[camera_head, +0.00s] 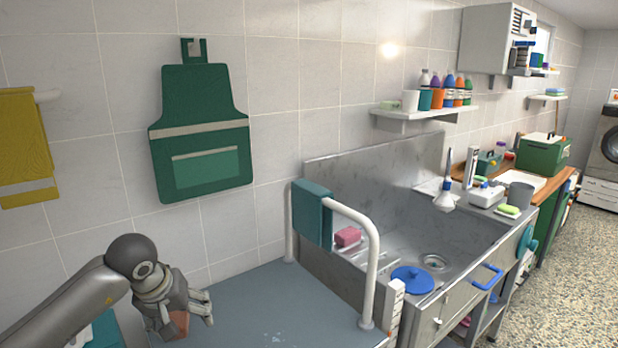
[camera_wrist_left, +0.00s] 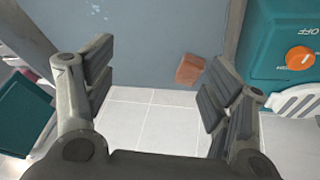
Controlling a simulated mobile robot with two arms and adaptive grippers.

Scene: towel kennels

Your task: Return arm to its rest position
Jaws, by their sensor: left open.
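My left gripper (camera_head: 192,312) comes in at the lower left of the head view, beside the grey-blue table top. In the left wrist view its two fingers (camera_wrist_left: 155,88) are spread apart with nothing held between them. A small brown block (camera_wrist_left: 190,69) shows beyond the fingers, close to the right finger in the picture. A brown patch (camera_head: 179,325) also shows behind the gripper in the head view, partly hidden by it. My right gripper is not in view.
The grey-blue table top (camera_head: 270,300) has a white rail (camera_head: 368,260) with a teal towel (camera_head: 312,215) over it. A steel sink (camera_head: 400,240) stands to the right. A teal unit with an orange knob (camera_wrist_left: 300,58) is close by the right finger in the wrist view.

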